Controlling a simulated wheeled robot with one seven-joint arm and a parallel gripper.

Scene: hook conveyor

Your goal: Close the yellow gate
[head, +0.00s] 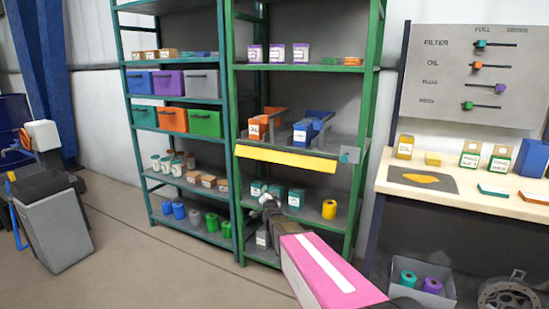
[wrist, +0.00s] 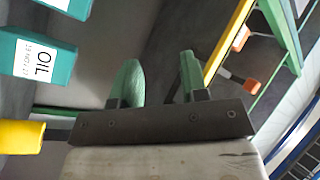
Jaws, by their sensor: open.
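The yellow gate (head: 287,159) is a long flat bar across the front of the right shelf unit, at the middle shelf. In the wrist view the gate (wrist: 227,44) is a slanted yellow strip at upper right, beyond the right finger. My gripper (head: 267,201) is below the gate, in front of the lower shelf. In the wrist view its two green fingers (wrist: 157,78) are apart with nothing between them.
Orange (head: 258,127) and blue boxes (head: 302,132) stand behind the gate. Teal containers (head: 295,199) and a yellow roll (head: 329,209) stand on the shelf below, close to my gripper. A workbench (head: 470,190) is at right. The floor at left is clear before a grey bin (head: 55,235).

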